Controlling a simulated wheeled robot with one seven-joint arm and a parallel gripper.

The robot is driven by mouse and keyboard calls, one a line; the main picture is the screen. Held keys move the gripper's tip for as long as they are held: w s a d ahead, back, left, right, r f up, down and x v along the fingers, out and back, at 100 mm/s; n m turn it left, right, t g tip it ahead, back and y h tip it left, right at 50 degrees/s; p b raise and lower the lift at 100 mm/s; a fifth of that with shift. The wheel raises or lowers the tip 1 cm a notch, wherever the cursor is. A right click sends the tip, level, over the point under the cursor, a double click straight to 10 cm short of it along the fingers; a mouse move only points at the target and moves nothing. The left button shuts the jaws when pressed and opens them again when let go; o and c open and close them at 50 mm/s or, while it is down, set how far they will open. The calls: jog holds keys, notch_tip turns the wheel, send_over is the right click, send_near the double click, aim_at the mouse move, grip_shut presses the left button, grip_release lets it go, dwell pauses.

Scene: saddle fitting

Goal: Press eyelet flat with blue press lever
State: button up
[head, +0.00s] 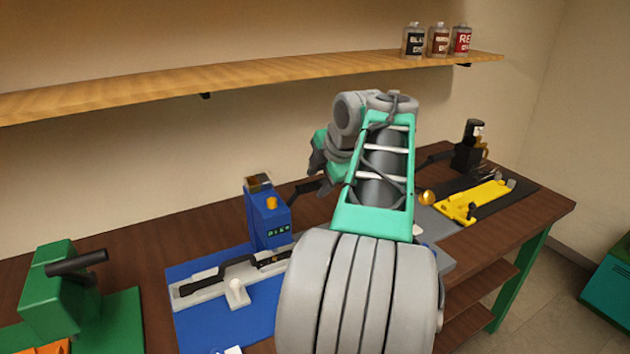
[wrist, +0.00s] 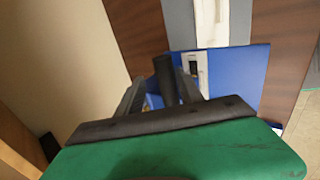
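The blue press (head: 268,218) stands at the back of a blue mat, with a yellow knob on its front. Its dark lever (head: 306,187) sticks out to the right. My gripper (head: 318,160) is just above the lever's end in the head view. In the wrist view, the dark round lever handle (wrist: 165,80) shows between the two spread fingers of my gripper (wrist: 158,92), with a gap visible on the left side. I cannot tell whether a finger touches it. The eyelet cannot be made out.
A pale fixture (head: 200,293) with a black strap (head: 230,268) lies on the blue mat (head: 185,335). A green press (head: 55,295) stands at left, and a black press (head: 468,150) and yellow fixture (head: 480,203) at right. A wooden shelf (head: 250,75) with bottles runs above.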

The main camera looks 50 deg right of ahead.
jog(key=p+v, duration=0.3)
jog(key=v, duration=0.3)
jog(key=shift+s+f, duration=0.1)
dwell(0.4)
jog(key=w+a+f+m+y, duration=0.1)
jog(key=w+a+f+m, duration=0.15)
jog(key=a, duration=0.45)
jog(key=w+a+f+m+g, duration=0.1)
jog(key=a+f+m, duration=0.15)
jog(key=a, duration=0.45)
jog(key=w+a+f+m+y, duration=0.1)
jog(key=w+a+f, duration=0.15)
jog(key=a, duration=0.35)
jog(key=s+a+f+m+g, duration=0.1)
jog(key=s+a+f+m, duration=0.3)
jog(key=s+a+f, duration=0.1)
jog(key=s+a+f+m+g, duration=0.1)
jog(key=s+a+f+m, duration=0.3)
jog(key=a+f, duration=0.3)
jog(key=s+a, duration=0.1)
jog(key=a, duration=0.2)
jog(key=shift+s, duration=0.25)
jog(key=shift+a, duration=0.1)
